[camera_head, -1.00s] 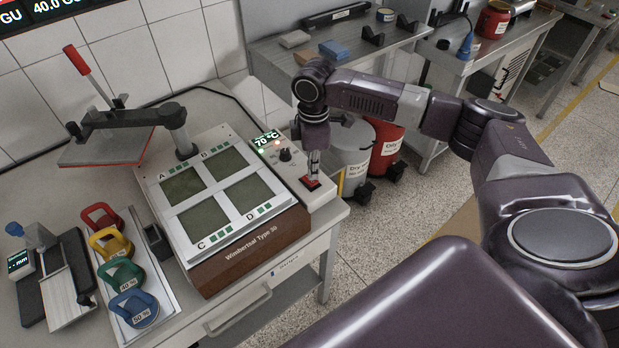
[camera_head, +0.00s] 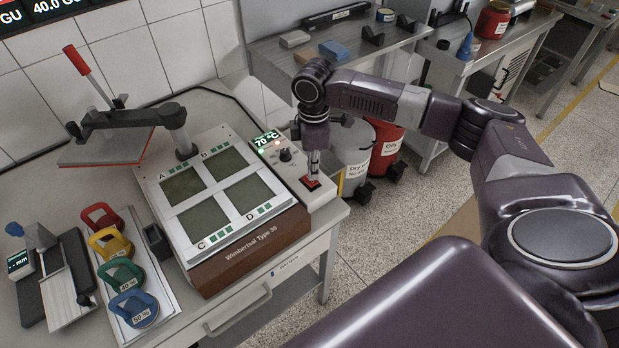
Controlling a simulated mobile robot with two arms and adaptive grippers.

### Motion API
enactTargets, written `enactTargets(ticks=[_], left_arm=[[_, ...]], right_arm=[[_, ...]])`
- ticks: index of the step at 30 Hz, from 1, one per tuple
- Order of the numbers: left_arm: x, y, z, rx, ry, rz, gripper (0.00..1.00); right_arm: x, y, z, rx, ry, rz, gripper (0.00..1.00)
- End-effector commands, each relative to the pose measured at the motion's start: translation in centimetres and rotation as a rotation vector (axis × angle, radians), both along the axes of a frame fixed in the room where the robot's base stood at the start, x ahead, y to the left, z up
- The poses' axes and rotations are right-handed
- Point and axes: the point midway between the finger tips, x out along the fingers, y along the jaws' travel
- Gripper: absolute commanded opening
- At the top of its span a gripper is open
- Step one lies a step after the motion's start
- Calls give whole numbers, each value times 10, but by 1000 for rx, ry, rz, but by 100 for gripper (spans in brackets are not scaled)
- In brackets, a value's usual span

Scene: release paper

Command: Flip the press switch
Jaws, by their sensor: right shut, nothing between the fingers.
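The red press switch (camera_head: 310,183) sits in a dark frame at the front right of the press's control panel (camera_head: 290,171). My right gripper (camera_head: 313,174) points straight down with its fingers shut and empty. Its fingertips are right at the back of the switch and seem to touch it, but I cannot tell for certain. The fingertips hide part of the switch. The press (camera_head: 240,240) is labelled Wimbertsal Type 30 and has several dark square plates. Its display (camera_head: 266,139) reads 70 °C. My left gripper is not in view.
A black knob (camera_head: 286,154) stands on the panel beside the display. The raised press lid (camera_head: 105,148) with a red handle is at the left. Colored weights (camera_head: 122,272) stand in a tray on the left. Bins (camera_head: 385,150) stand on the floor beyond the table.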

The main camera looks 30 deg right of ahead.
Motion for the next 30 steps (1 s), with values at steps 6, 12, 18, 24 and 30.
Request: enactTargets(ticks=[6, 12, 18, 24, 30], left_arm=[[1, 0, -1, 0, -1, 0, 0], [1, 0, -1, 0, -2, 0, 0], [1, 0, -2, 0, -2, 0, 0], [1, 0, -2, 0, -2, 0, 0], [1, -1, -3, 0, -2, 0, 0]], right_arm=[[0, 0, -4, 0, 0, 0, 0], [0, 0, -6, 1, 0, 0, 0], [0, 0, -9, 1, 0, 0, 0], [0, 0, -12, 0, 1, 0, 0], [0, 0, -16, 0, 1, 0, 0]])
